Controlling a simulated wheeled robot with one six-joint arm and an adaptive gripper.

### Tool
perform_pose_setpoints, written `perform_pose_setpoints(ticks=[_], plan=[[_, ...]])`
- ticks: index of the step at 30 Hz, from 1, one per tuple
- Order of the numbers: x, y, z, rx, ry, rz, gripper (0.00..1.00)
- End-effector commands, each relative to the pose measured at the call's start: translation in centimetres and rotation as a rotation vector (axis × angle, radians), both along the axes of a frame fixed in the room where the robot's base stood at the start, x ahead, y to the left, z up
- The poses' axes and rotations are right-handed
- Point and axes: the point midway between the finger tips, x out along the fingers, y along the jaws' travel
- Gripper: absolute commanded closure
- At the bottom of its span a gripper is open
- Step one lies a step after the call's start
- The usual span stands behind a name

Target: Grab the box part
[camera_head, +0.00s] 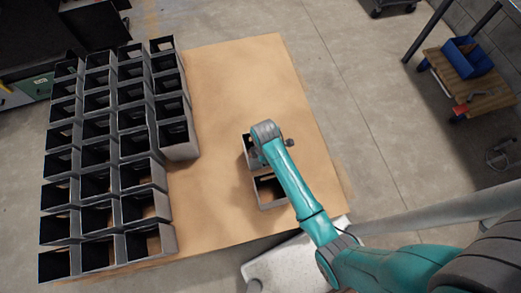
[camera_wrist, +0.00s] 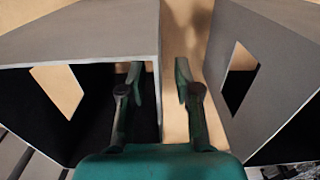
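Two grey open box parts stand close together on the tan table. In the head view one box part (camera_head: 246,151) is partly hidden behind the end of my arm, and the other box part (camera_head: 270,204) is just below it. In the wrist view a box part (camera_wrist: 90,35) fills the left and another box part (camera_wrist: 265,60) the right, each with a cut-out window. My gripper (camera_wrist: 158,78) is open. Its left finger is at the left box's open side, its right finger in the gap between boxes, with the left box's wall between them. I cannot tell whether either finger touches.
Several rows of similar grey boxes (camera_head: 124,178) cover the left part of the table (camera_head: 235,85). The table's upper middle is clear. A wooden cart with a blue bin (camera_head: 467,58) stands at the upper right, off the table.

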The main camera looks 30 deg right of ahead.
Motion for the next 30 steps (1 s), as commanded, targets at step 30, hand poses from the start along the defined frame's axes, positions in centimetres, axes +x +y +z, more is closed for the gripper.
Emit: perform_pose_setpoints(ticks=[30], plan=[[0.2,0.0,4.3,0.000,-0.006,0.000,1.00]])
